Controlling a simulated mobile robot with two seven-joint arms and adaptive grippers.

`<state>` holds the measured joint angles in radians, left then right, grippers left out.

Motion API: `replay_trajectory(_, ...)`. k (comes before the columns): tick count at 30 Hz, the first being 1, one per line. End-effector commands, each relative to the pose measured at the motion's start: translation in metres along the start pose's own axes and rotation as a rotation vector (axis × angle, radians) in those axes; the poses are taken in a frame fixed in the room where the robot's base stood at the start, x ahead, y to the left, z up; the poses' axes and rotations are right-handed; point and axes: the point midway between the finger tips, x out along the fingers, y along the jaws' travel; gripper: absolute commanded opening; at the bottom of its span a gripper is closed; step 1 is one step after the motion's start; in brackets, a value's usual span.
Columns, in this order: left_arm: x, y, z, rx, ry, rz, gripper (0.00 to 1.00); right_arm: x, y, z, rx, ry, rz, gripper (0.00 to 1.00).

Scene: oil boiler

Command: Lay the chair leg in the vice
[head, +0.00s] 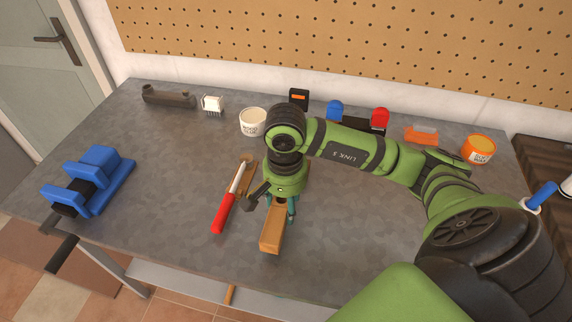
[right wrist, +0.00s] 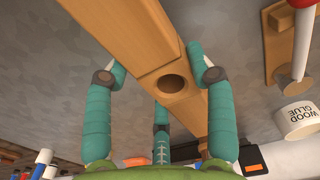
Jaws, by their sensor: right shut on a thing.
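The chair leg (head: 271,236) is a long orange-brown wooden bar with a round hole, seen close up in the right wrist view (right wrist: 140,42). My right gripper (head: 280,208) is over it from above, shut on it, with fingers on both sides. In the right wrist view the fingertips (right wrist: 162,78) straddle the bar near the hole. The arm hides the leg's far part in the head view. The blue vice (head: 98,172) sits at the bench's left edge, well left of the gripper, with a dark gap between its jaws. My left gripper is not in view.
A red-handled tool (head: 224,211) lies on a small wooden piece just left of the leg. The grey bench (head: 165,170) is clear between vice and tool.

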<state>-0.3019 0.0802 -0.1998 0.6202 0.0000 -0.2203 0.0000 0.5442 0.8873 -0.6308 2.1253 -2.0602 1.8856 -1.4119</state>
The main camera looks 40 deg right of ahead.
Motion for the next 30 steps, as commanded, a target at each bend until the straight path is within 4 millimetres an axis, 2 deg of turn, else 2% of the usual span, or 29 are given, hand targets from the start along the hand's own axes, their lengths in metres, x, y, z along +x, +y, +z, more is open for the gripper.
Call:
replay_trajectory(3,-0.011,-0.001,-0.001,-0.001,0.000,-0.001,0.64,0.017,0.002,0.002,0.001,-0.006,0.006,0.09)
replay_trajectory(7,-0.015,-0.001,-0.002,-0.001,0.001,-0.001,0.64,0.031,0.001,0.001,0.000,-0.003,0.003,0.09)
replay_trajectory(20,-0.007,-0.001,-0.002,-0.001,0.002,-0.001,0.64,0.039,0.001,0.000,-0.001,0.000,0.000,0.09)
replay_trajectory(21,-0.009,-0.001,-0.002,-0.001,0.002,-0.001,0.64,0.037,0.001,0.000,-0.001,-0.001,0.001,0.72)
replay_trajectory(22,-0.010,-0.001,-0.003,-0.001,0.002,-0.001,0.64,0.037,0.001,0.001,-0.001,-0.001,0.001,0.79)
replay_trajectory(30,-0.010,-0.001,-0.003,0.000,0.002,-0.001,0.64,0.037,0.001,0.001,-0.001,-0.002,0.002,0.79)
